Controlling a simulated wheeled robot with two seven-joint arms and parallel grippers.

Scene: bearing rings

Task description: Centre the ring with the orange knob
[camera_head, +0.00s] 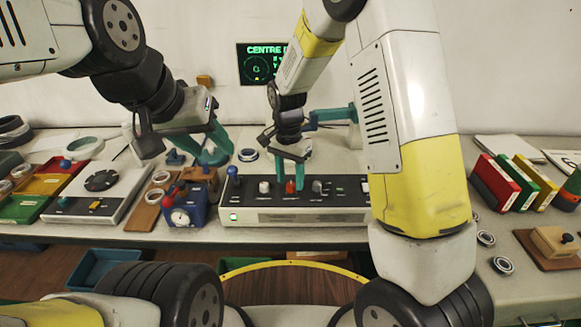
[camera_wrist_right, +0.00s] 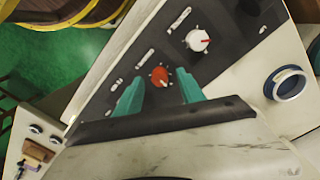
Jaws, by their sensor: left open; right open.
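The orange knob (camera_head: 290,187) is on the sloped top of the dark-topped control box (camera_head: 340,215), between a white knob (camera_head: 264,187) and my right gripper's right-hand finger. My right gripper (camera_head: 300,182) is open over the box. In the right wrist view its teal fingertips (camera_wrist_right: 159,92) stand on either side of the orange knob (camera_wrist_right: 159,77), with gaps showing, apart from it. The screen (camera_head: 262,64) on the wall shows green text starting "CENTRE" and a green circle with a mark inside, partly hidden by my right arm. My left gripper (camera_head: 200,150) is open and empty, left of the box.
A blue ball-topped lever (camera_head: 232,172) stands at the box's left end. A blue gauge block (camera_head: 184,210) is just left of the box. A bearing ring (camera_head: 248,155) lies behind it. Coloured trays (camera_head: 50,185) fill the left; upright binders (camera_head: 500,182) stand right.

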